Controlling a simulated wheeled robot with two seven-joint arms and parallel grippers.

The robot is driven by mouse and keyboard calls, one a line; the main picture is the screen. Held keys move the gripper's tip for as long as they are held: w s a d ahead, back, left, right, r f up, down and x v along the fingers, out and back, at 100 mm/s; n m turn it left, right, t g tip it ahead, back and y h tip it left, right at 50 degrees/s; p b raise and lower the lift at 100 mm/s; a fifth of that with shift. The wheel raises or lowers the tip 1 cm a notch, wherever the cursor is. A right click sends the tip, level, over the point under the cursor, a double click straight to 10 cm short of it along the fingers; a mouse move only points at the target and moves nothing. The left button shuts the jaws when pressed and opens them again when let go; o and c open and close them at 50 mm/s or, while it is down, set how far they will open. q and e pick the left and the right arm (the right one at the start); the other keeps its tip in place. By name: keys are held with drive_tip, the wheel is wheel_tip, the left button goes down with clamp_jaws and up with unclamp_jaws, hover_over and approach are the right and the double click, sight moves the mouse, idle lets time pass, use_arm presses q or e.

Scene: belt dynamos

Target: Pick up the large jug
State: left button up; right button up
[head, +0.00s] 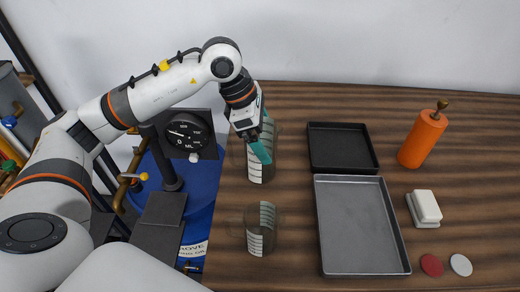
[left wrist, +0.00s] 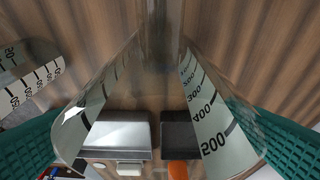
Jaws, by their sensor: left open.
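The large jug (head: 255,172) is clear, with a white graduated scale. It stands upright near the table's left edge, partly hidden behind my left gripper (head: 264,135) in the head view. In the left wrist view the jug's round wall and its scale (left wrist: 213,140) fill the middle, marked up to 500. The left gripper's teal fingers (left wrist: 155,150) are open, one on each side of the jug. I cannot tell whether they touch it. A smaller clear jug (head: 262,232) stands nearer the front edge; it also shows in the left wrist view (left wrist: 30,85). My right gripper is out of view.
A black tray (head: 313,150) and a longer grey tray (head: 402,252) lie to the right. Beyond are an orange grinder (head: 421,140), a white block (head: 426,205), and red (head: 431,265) and white (head: 461,265) discs. A dial gauge (head: 188,134) stands left of the table.

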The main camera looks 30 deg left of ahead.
use_arm(q)
drive_tip(key=shift+r, duration=0.1)
drive_tip(key=c, duration=1.6)
